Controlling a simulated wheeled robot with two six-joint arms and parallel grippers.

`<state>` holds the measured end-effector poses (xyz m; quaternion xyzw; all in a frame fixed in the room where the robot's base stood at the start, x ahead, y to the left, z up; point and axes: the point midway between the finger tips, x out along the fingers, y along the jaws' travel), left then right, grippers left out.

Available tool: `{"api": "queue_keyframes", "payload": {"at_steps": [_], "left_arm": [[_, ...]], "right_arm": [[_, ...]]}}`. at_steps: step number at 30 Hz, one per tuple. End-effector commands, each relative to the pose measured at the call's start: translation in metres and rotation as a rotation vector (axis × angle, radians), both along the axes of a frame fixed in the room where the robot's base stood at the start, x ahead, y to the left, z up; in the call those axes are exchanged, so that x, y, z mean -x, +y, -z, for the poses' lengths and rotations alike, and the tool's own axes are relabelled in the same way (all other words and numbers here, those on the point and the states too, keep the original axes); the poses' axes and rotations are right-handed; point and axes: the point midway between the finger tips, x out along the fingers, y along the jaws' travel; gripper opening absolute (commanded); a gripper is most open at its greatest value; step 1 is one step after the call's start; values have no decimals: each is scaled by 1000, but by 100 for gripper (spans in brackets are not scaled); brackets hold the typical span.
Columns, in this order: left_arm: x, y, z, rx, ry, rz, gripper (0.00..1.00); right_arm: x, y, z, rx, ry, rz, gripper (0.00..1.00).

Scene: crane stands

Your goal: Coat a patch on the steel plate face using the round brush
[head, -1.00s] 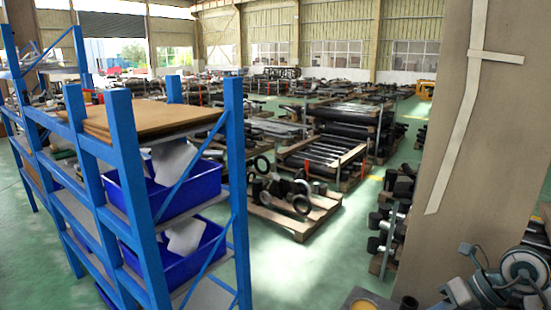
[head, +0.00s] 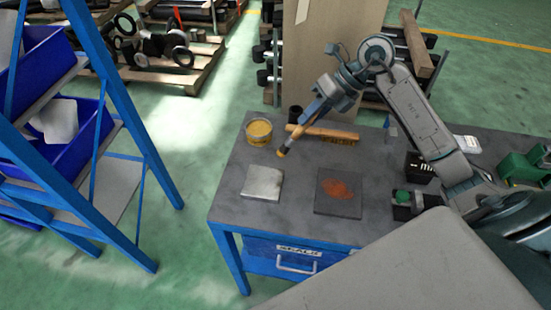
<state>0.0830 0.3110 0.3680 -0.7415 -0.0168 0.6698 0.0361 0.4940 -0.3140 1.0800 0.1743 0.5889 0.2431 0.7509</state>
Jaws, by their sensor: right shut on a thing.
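My right gripper (head: 318,106) is shut on the round brush (head: 289,143) above the back of the workbench. The brush slants down to the left, its dark ferrule and yellowish tip lowest. The tip appears just right of a round tin (head: 259,132) with yellow contents; I cannot tell its height above the bench. A light grey metal plate (head: 263,182) lies at the bench's left front. A darker square plate (head: 338,203) with a rusty orange patch lies to its right. I cannot tell which one is the steel plate. My left gripper is not in view.
The grey workbench (head: 225,205) has a blue drawer. A wooden-backed bar (head: 330,134) and a small dark cup (head: 295,114) are at its back. A green-topped item (head: 402,197) and a green machine (head: 520,167) stand right. A blue rack (head: 110,115) stands left.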

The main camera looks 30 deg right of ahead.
Motion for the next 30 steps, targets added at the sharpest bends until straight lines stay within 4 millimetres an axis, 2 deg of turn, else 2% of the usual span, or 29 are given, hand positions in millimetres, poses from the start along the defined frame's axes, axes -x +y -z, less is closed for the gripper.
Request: {"api": "queue_keyframes", "payload": {"at_steps": [5, 12, 17, 22, 30], "left_arm": [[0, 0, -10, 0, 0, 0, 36], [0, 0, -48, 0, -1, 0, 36], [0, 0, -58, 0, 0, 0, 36], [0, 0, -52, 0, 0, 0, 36], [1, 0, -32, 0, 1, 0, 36]], "right_arm": [[7, 9, -11, 0, 0, -5, 0], [48, 54, -52, 7, 2, -10, 0], [68, 71, -65, 7, 0, -5, 0], [72, 75, -58, 8, 1, 1, 0], [71, 75, -29, 6, 1, 0, 0]]}}
